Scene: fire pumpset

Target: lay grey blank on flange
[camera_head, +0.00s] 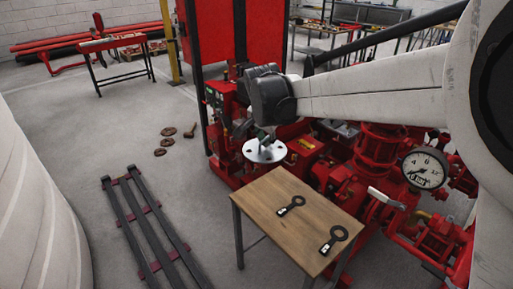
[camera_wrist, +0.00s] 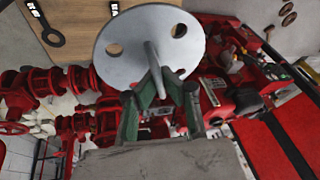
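The grey blank (camera_head: 265,151) is a round, pale grey disc with holes near its rim and a raised handle at its middle. It hangs level in the air beyond the wooden table, in front of the red pumpset. My gripper (camera_head: 266,134) is above it, with its fingers at the handle. In the wrist view the blank (camera_wrist: 150,25) fills the upper middle, and my gripper's green fingers (camera_wrist: 160,76) are closed around the handle. Several red flanged pipe parts (camera_wrist: 80,80) show at left in the wrist view; I cannot tell which is the flange.
A wooden table (camera_head: 262,205) carries two black ring-ended tools (camera_head: 333,240) with tags. The red pumpset (camera_head: 345,175) with a pressure gauge (camera_head: 424,168) stands at right. Dark rails (camera_head: 145,225) lie on the left floor, near several small brown discs (camera_head: 169,131). Floor between is clear.

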